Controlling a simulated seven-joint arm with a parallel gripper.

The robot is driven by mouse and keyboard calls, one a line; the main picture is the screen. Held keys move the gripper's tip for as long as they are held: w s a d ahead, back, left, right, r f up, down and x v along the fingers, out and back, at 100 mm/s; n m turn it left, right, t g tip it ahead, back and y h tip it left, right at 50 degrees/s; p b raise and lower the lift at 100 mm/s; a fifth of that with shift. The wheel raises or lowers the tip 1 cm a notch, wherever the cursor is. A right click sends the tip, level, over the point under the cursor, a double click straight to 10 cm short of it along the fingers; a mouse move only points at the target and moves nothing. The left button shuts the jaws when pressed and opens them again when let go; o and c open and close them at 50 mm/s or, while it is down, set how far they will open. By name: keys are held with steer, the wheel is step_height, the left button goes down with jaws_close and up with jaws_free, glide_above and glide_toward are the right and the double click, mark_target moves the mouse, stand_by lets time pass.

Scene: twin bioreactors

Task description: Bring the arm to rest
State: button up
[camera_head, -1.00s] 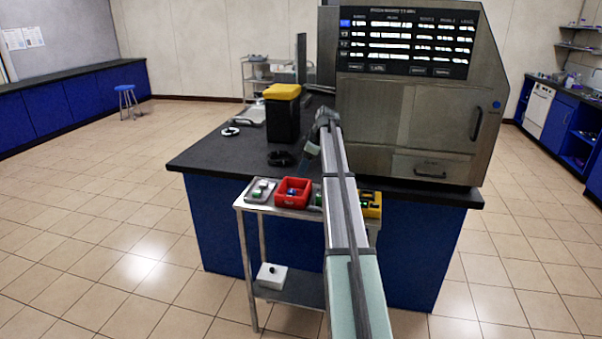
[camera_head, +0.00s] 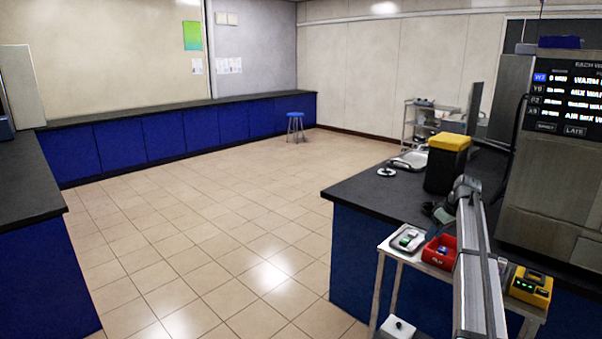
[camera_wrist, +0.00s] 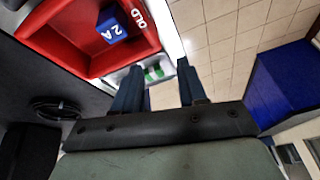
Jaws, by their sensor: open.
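My arm (camera_head: 477,260) reaches out over the small metal cart toward the dark bench in the head view. My gripper (camera_wrist: 159,66) shows in the wrist view with its two blue fingers apart and nothing between them. In the wrist view, a red bin (camera_wrist: 62,42) marked "OLD" holds a blue block marked "2A" (camera_wrist: 110,27) and lies beyond the fingers to the upper left. A grey tray with green-topped items (camera_wrist: 154,72) shows past the fingertips. In the head view my gripper is small and dark against the bench, so its fingers are unclear.
The cart bears the grey tray (camera_head: 398,243), red bin (camera_head: 432,258) and a yellow device (camera_head: 533,282). A black bin with a yellow lid (camera_head: 446,171) stands on the bench beside the large machine (camera_head: 555,190). Open tiled floor (camera_head: 220,225) lies to the left.

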steer(key=a+f+m, duration=0.2)
steer(key=a+f, duration=0.4)
steer(key=a, duration=0.2)
steer(key=s+a+f+m+g, duration=0.1)
steer(key=s+a+f, duration=0.5)
steer(key=f, duration=0.5)
steer(key=s+a+f+m+g, duration=0.1)
steer(key=s+a+f+g, duration=0.15)
steer(key=s+f, duration=0.7)
steer(key=s+a+f+m+g, duration=0.1)
steer(key=s+a+f, duration=0.4)
steer(key=f, duration=0.8)
steer(key=s+a+f+g+h, duration=0.1)
steer(key=s+a+f, duration=0.2)
steer(key=s, duration=1.1)
steer(key=s+a+f+g+h, duration=0.1)
steer(key=s+f, duration=0.6)
steer(key=s, duration=0.7)
steer(key=s+a+f+m+g, duration=0.1)
steer(key=s+a+f+g, duration=0.2)
steer(key=s, duration=1.1)
step_height(320, 180, down, 2)
steer(key=shift+s+a+f+h, duration=0.15)
steer(key=shift+s+a+h, duration=0.25)
steer(key=shift+a, duration=0.7)
